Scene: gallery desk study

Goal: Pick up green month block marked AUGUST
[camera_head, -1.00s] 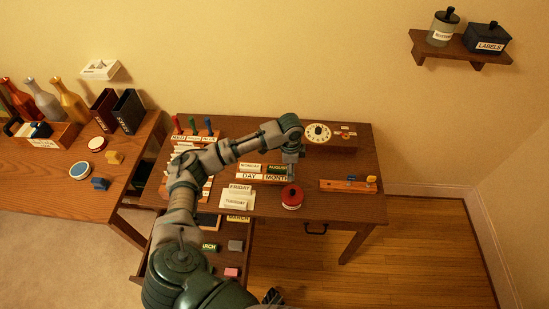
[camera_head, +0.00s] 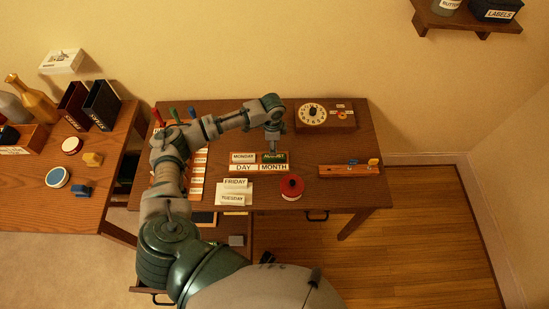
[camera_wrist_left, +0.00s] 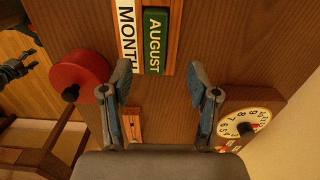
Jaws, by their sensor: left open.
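The green AUGUST block (camera_head: 274,158) sits in the right slot of the wooden DAY/MONTH holder (camera_head: 232,168), beside the white MONDAY block (camera_head: 243,157). In the left wrist view the AUGUST block (camera_wrist_left: 155,40) lies ahead of the fingertips, beside the MONTH label. My left gripper (camera_wrist_left: 160,82) is open and empty, its fingers spread either side of the block's line. In the head view my left gripper (camera_head: 273,146) is just above the block's back edge; contact cannot be told. A dark gripper, apparently my right (camera_wrist_left: 15,68), shows small at the wrist view's left edge.
A red round container (camera_head: 291,188) stands right of the holder's front. White FRIDAY (camera_head: 235,183) and TUESDAY (camera_head: 232,200) blocks lie in front. A dial box (camera_head: 326,115) is at the back right, a wooden rail (camera_head: 349,171) at the right. The desk between them is clear.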

